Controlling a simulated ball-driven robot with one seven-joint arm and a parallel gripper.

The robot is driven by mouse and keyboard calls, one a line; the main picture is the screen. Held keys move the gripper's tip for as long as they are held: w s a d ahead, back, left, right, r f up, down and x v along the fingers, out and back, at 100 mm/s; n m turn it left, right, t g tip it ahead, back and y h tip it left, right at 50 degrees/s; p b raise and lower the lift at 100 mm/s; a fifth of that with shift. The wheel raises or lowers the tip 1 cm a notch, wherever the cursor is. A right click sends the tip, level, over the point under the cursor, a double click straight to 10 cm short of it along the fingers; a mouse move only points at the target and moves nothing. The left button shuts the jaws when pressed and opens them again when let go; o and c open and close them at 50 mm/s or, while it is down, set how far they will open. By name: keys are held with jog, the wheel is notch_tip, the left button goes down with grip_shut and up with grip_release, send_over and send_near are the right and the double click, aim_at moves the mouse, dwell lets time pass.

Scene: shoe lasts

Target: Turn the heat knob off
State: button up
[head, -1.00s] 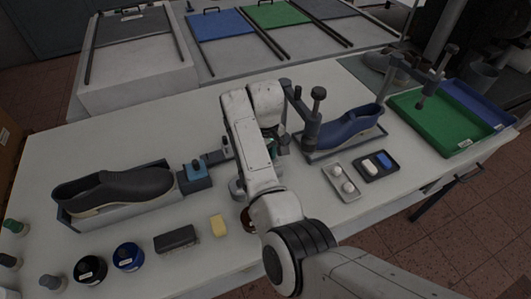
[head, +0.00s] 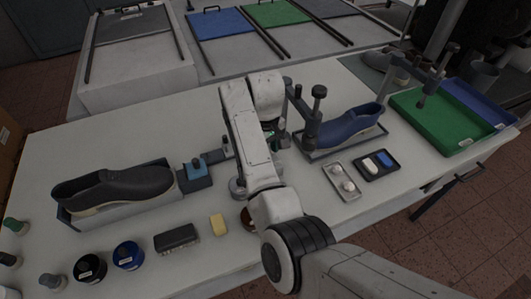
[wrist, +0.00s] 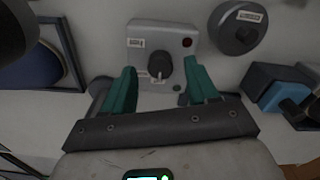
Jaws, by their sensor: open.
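The heat knob (wrist: 163,68) is a dark round knob on a light grey control box (wrist: 143,34) in the wrist view. A white pointer mark and small white labels show beside it. A dark red lamp (wrist: 187,42) sits at the box's upper right. My gripper (wrist: 162,76) has teal fingers and is open, with one finger on either side of the knob. I see a gap between each finger and the knob; depth is hard to judge. In the head view my arm hides the knob and most of the gripper.
A round grey labelled part (wrist: 238,27) lies right of the box. A blue shoe on a last (head: 345,130) stands to the right and a black shoe (head: 115,188) to the left. A yellow block (head: 217,225), brush (head: 176,237) and jars line the front edge.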

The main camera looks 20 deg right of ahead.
notch_tip(320, 180, up, 9)
jog(key=shift+p, duration=0.3)
dwell(0.5)
